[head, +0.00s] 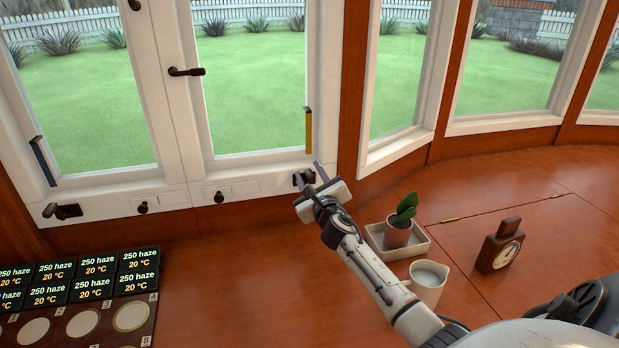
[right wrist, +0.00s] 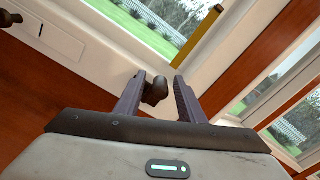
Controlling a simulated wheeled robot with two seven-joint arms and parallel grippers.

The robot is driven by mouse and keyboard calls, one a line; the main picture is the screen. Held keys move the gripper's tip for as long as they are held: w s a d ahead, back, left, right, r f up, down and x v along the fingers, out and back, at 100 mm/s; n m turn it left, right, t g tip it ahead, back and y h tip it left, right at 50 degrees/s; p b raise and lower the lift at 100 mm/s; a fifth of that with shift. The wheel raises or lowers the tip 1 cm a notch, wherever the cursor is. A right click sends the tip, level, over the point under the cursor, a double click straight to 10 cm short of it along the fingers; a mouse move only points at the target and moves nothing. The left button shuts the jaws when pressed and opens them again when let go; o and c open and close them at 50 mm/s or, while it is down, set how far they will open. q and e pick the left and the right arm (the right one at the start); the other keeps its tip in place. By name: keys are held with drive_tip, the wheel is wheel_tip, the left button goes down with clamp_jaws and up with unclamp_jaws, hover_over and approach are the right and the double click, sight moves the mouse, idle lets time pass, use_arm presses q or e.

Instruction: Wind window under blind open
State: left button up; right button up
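Two white-framed windows stand side by side on the left. The right one has a yellow strip (head: 308,130) and a dark winder handle (head: 302,178) at its lower right; the left one has a blue strip (head: 43,161) and a dark winder (head: 62,211) at its lower left. No blind shows. My right gripper (head: 312,182) is at the right winder. In the right wrist view the dark winder knob (right wrist: 155,91) lies between its open fingers, near the left finger; I cannot tell whether they touch. My left gripper is not in view.
A potted plant (head: 399,232) in a tray, a white mug (head: 427,281) and a small wooden clock (head: 500,245) stand right of my right arm. Black display tiles (head: 92,288) sit at the lower left. The wooden top between is clear.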

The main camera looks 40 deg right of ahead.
clamp_jaws()
drive_tip(key=shift+s+d+m, duration=0.1)
drive_tip(key=shift+d+m, duration=0.25)
drive_tip(key=shift+m, duration=0.15)
idle(0.3)
